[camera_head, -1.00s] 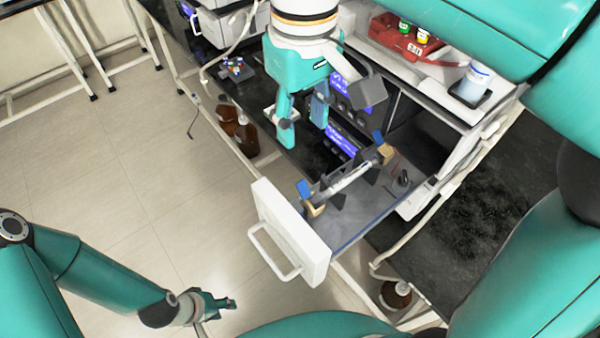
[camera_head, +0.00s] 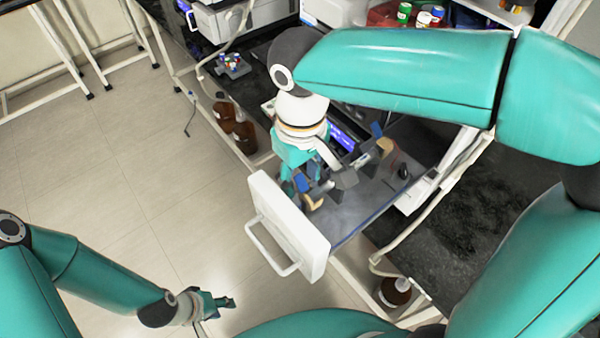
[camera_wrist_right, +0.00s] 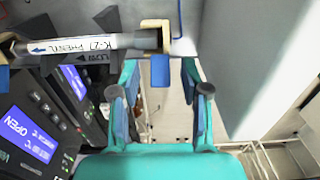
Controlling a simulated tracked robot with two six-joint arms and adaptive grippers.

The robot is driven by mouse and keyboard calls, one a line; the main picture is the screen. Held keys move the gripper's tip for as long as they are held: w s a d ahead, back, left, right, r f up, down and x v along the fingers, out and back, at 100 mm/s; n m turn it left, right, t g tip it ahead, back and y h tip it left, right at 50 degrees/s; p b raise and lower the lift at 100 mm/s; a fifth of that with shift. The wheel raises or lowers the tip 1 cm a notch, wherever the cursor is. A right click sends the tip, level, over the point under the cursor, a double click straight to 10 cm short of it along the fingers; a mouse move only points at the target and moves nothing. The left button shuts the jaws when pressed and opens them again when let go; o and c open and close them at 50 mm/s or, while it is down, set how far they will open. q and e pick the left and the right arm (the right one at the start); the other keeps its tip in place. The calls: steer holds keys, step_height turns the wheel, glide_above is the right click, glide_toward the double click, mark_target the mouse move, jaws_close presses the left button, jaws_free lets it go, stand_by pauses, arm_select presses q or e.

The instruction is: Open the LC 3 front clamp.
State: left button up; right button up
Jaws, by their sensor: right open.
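The front clamp (camera_wrist_right: 165,38) is a tan block with a blue lever (camera_wrist_right: 160,70) hanging from it, at the front end of a column (camera_wrist_right: 85,44) labelled "K-27 PHENYL". In the head view, this clamp (camera_head: 313,202) is partly hidden by my right gripper (camera_head: 301,186). In the wrist view, my right gripper (camera_wrist_right: 160,82) is open, with one finger on each side of the blue lever; I cannot tell whether they touch it. The rear clamp (camera_head: 385,146) has a raised blue lever (camera_head: 376,130). My left gripper (camera_head: 214,304) is low at the lower left, away from the clamp; its opening is unclear.
The column sits on a pulled-out drawer with a white front panel (camera_head: 288,225) and handle (camera_head: 268,250). Blue displays (camera_wrist_right: 28,133), one reading "OPEN", stand beside it. Brown bottles (camera_head: 243,135) are at left, another (camera_head: 395,291) below. The floor at left is free.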

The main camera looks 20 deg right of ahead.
jaws_close()
steer(key=shift+w+r+g+p, duration=0.2)
steer(key=shift+g+p, duration=0.3)
steer(key=shift+p, duration=0.7)
steer(key=shift+w+a+f, duration=0.1)
steer(key=shift+f, duration=0.2)
jaws_free()
step_height(320, 180, up, 12)
steer(key=w, duration=0.1)
steer(key=shift+w+a, duration=0.2)
steer(key=shift+a, duration=0.05)
steer(key=shift+f, duration=0.15)
